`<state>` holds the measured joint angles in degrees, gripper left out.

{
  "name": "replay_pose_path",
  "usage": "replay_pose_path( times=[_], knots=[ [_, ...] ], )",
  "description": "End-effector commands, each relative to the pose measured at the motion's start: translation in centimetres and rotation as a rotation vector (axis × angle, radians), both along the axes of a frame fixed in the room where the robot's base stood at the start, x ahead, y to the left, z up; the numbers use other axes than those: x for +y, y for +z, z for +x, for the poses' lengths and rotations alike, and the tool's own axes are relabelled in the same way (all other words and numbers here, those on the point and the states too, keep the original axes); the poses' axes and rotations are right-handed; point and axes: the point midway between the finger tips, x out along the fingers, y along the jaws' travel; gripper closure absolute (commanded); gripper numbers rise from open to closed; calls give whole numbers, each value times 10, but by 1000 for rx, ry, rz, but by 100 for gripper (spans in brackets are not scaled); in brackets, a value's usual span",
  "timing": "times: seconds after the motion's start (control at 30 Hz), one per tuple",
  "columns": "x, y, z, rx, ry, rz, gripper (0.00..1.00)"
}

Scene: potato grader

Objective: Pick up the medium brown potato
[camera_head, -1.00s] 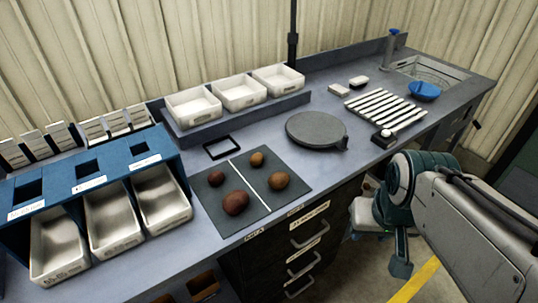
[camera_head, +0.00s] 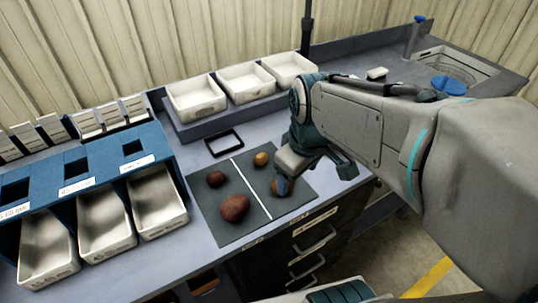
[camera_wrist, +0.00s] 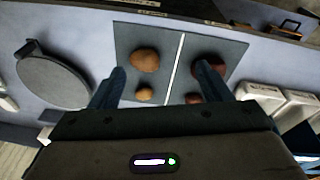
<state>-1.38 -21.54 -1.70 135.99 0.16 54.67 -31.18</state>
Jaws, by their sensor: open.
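The medium brown potato (camera_wrist: 145,60) lies on the dark mat (camera_wrist: 228,58), on the left half in the wrist view. In the head view the potato (camera_head: 275,187) is mostly hidden behind a finger. My gripper (camera_wrist: 162,74) is open and empty above the mat. In the wrist view the potato shows between the fingers, nearer the left one. No contact with it is visible. A smaller brown potato (camera_wrist: 144,93) lies on the same half of the mat.
A large reddish potato (camera_head: 234,208) and a small reddish one (camera_head: 216,179) lie across the white line. A black frame (camera_head: 224,142) and white bins (camera_head: 197,99) stand behind. A blue rack with trays (camera_head: 157,200) is left. A round grey plate (camera_wrist: 55,80) is beside the mat.

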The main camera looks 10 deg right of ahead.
Motion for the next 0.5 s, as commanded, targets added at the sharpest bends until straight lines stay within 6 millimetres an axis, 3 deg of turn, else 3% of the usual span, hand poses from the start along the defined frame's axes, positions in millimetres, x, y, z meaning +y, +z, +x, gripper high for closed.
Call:
replay_pose_path(
  times=[0.3, 0.5],
  knots=[
    [0, 0, 61, 93, 725, -98, 29],
    [-2, -6, 92, 133, 1108, -128, 29]
  ],
)
